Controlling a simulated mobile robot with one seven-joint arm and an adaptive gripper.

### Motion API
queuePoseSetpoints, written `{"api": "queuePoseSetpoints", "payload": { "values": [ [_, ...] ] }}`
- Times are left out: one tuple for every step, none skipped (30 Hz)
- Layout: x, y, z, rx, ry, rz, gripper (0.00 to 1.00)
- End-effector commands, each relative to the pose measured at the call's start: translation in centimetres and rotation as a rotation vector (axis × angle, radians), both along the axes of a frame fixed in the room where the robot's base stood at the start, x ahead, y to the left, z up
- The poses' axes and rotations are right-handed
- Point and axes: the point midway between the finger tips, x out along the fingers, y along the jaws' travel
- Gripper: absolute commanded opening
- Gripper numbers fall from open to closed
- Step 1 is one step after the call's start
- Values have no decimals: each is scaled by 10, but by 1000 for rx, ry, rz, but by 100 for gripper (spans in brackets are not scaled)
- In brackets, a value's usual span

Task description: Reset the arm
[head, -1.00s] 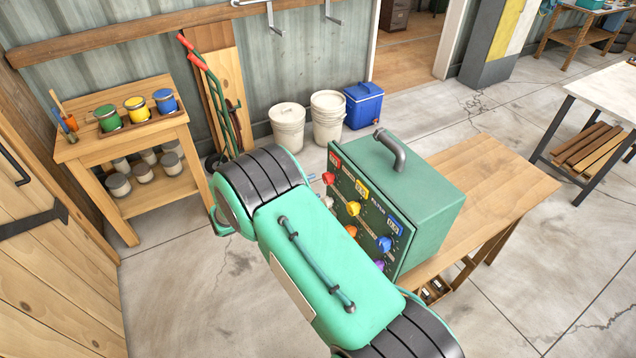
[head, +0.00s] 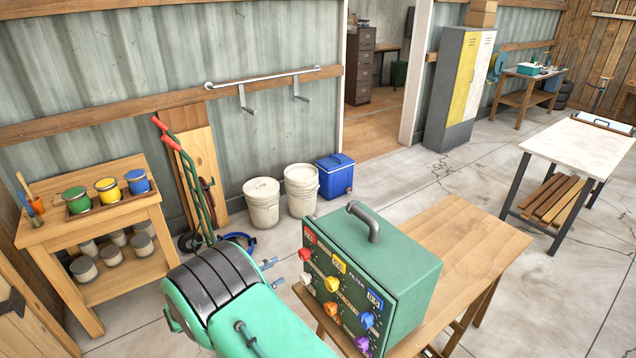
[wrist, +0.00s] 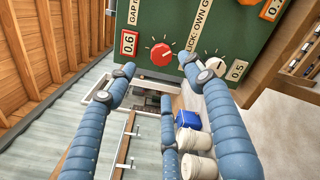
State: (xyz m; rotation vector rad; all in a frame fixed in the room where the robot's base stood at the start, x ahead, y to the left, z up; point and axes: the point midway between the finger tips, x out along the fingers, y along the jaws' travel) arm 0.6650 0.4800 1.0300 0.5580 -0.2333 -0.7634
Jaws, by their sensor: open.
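My gripper (wrist: 156,72) is open in the wrist view, with blue ribbed fingers spread apart and nothing between them. Its fingertips are near the front panel of a green control box (wrist: 250,30); I cannot tell whether they touch it. A red knob (wrist: 161,54) and a white knob (wrist: 216,64) show close to the fingertips. In the head view, the green box (head: 405,268) stands on a wooden table. My turquoise arm is at the lower left of the box, and grey-blue finger parts (head: 273,274) show between the arm and the box. The rest of the gripper is hidden there.
The wooden table (head: 470,240) has bare room right of the box. A shelf with paint cans (head: 107,190), a green hand truck (head: 192,185), white buckets (head: 262,203) and a blue cooler (head: 335,176) stand along the wall. A white-topped table (head: 580,145) is at right.

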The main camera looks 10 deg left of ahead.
Motion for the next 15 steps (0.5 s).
{"api": "queuePoseSetpoints", "payload": {
  "values": [
    [0,0,0,1,1,0,52],
    [0,0,1,1,3,1,52],
    [0,0,1,4,5,2,52],
    [0,-1,1,5,8,2,52],
    [0,-1,2,8,12,4,52],
    [0,-2,3,12,19,5,52],
    [0,-2,4,18,25,7,52],
    [1,-2,5,24,32,9,52],
    [0,-3,7,31,43,12,52],
    [0,-4,8,37,53,15,52],
    [0,-5,9,45,64,18,52],
    [0,-6,12,54,80,22,52],
    [0,-7,13,64,92,27,52],
    [-1,-8,15,72,105,32,52],
    [-1,-10,17,86,124,39,52]
  ]
}}
